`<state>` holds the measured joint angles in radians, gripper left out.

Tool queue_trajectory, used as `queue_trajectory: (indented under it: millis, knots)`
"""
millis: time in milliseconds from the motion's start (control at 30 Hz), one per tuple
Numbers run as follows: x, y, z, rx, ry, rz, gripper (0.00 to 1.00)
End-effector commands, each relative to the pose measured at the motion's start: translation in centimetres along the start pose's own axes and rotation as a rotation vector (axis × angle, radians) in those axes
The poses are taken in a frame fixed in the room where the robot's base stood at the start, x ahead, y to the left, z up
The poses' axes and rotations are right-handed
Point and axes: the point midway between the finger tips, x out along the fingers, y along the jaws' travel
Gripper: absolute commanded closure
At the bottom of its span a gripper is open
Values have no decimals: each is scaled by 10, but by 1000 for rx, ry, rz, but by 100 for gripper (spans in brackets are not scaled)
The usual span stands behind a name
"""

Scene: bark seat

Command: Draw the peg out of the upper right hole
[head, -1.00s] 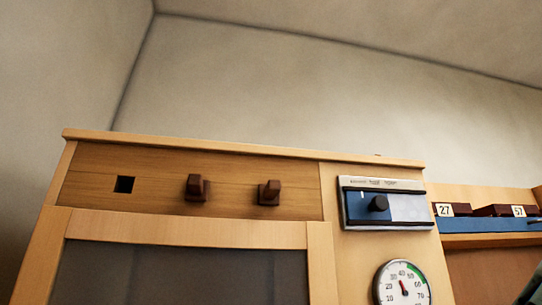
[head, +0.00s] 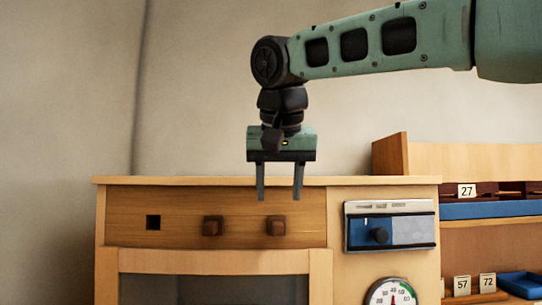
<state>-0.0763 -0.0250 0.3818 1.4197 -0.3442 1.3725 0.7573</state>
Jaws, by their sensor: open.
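A wooden panel (head: 180,217) on the front of the cabinet has a row of three positions.
Right of the panel is a blue and silver control box (head: 390,226) with a black knob, above a round dial (head: 391,293). Further right, shelves (head: 490,224) hold numbered tags and a blue tray (head: 522,284). The wall above the cabinet is bare.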

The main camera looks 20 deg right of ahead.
Motion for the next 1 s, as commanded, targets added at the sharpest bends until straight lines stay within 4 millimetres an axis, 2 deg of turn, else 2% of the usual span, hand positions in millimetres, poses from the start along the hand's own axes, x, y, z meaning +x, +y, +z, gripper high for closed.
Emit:
queue_trajectory:
  millis: [33, 167, 1000]
  knots:
    - [-7, 2, -6, 13, 6, 3, 53]
    - [-3, 4, -7, 23, 9, 6, 53]
    - [87, 4, -6, 19, 7, 5, 53]
